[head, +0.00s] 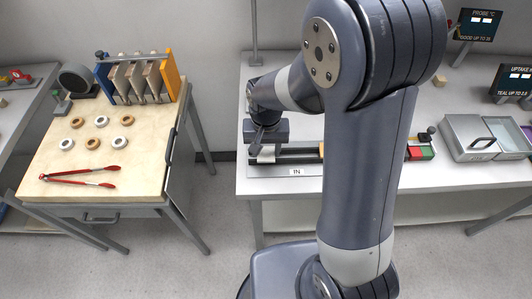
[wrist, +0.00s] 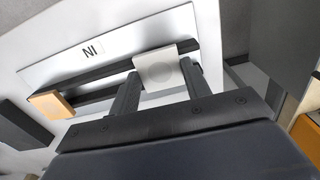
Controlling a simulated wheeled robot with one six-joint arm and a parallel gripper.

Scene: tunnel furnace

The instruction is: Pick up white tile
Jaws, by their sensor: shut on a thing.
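The white tile (wrist: 158,68) is a pale square piece with a faint round mark. In the wrist view it sits between the two fingers of my gripper (wrist: 160,84), which is shut on it. The tile is at the end of the dark rails (wrist: 95,86) near the IN label (wrist: 91,50). I cannot tell whether it still touches the rails. In the head view my gripper (head: 266,146) is low over the left end of the rail track, and a pale bit of the tile (head: 266,155) shows below it.
A tan block (wrist: 50,104) lies at the rails' other end. My arm hides the track's middle in the head view. Left, across a floor gap, a wooden-topped table (head: 60,165) holds rings, red tongs and a rack.

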